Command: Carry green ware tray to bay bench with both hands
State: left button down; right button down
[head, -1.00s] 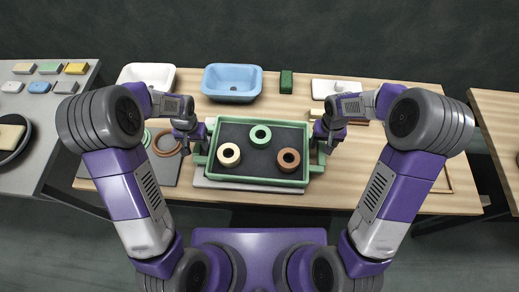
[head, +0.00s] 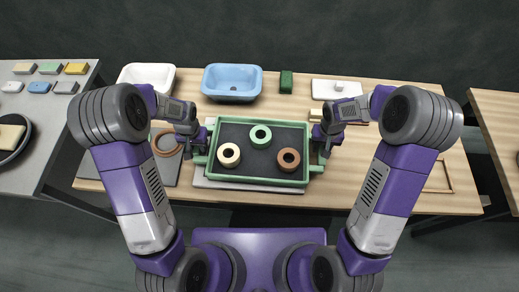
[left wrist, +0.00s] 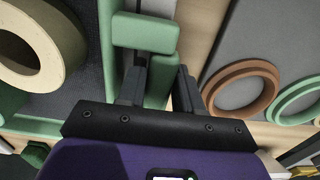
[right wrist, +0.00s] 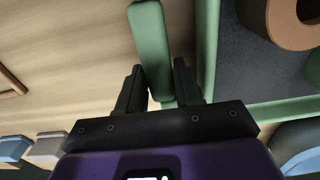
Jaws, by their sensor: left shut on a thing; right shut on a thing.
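The green ware tray (head: 258,182) is in the middle of the head view, over a pale board on the wooden table. It has a dark inside and holds a cream ring (head: 229,155), a green ring (head: 260,136) and a brown ring (head: 289,160). My left gripper (head: 200,155) is shut on the tray's left handle; the left wrist view shows the green handle (left wrist: 145,32) between the fingers. My right gripper (head: 322,150) is shut on the right handle (right wrist: 152,45), which shows between its fingers in the right wrist view. The tray looks level.
Behind the tray stand a white basin (head: 147,75), a blue basin (head: 232,82) and a green block (head: 286,82). A white lidded piece (head: 337,89) is at back right. A grey bench (head: 30,125) is at left, another wooden table (head: 503,125) at right, with gaps between.

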pick_arm(q)
jog(key=shift+w+r, duration=0.1)
jog(key=shift+r, duration=0.05)
pick_arm(e)
jog(key=shift+r, duration=0.2)
